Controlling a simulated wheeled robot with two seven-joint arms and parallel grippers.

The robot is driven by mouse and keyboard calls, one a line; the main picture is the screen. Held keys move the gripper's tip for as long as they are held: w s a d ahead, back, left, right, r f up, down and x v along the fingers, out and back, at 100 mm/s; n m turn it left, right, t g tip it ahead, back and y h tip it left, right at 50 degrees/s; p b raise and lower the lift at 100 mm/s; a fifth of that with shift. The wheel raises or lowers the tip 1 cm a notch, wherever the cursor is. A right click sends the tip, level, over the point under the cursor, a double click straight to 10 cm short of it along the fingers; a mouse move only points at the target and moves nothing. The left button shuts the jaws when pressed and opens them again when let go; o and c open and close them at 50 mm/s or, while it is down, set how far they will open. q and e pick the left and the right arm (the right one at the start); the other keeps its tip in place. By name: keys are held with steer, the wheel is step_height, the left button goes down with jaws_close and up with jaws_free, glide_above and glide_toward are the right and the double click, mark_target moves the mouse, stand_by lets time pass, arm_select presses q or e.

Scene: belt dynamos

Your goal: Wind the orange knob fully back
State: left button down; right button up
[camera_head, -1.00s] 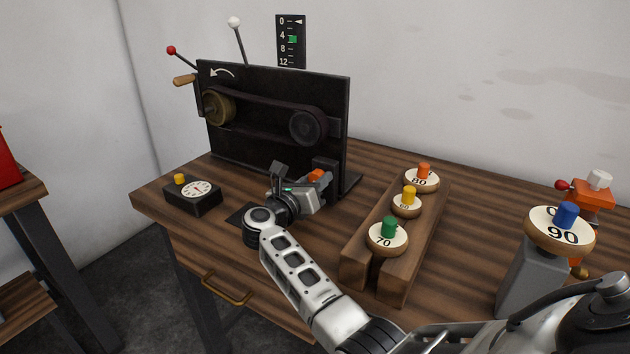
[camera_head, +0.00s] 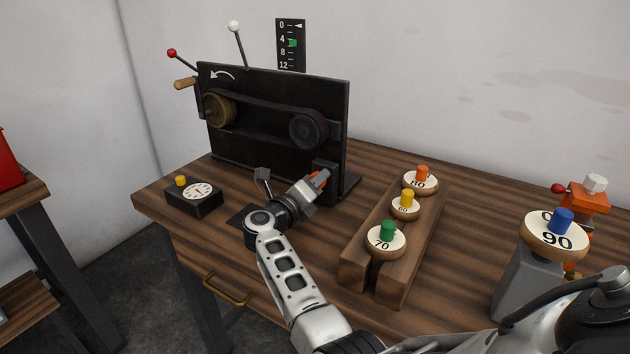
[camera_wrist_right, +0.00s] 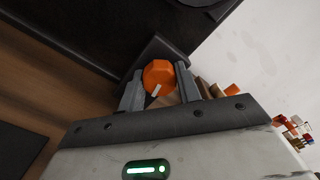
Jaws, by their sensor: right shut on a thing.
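The orange knob (camera_head: 319,178) sits on a small black block at the foot of the upright black panel (camera_head: 270,120). In the right wrist view the orange knob (camera_wrist_right: 159,76) is many-sided with a white line on its face, which points down and left. My right gripper (camera_head: 314,182) is shut on it; its two fingers (camera_wrist_right: 158,88) flank the knob in the right wrist view. The scale (camera_head: 291,46) behind the panel runs 0 to 12, with a green marker (camera_head: 292,43) a little below 4. My left gripper is not in view.
A belt joins two pulleys (camera_head: 308,130) on the panel, beside a wooden crank handle (camera_head: 185,84). A dial box (camera_head: 194,198) stands left of my gripper. A wooden rack (camera_head: 395,280) with several numbered discs is to the right. A blue-knobbed disc (camera_head: 556,236) stands at far right.

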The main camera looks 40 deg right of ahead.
steer(key=shift+f+n, duration=0.1)
steer(key=shift+n, duration=0.2)
steer(key=o, duration=1)
steer(key=shift+c, duration=0.2)
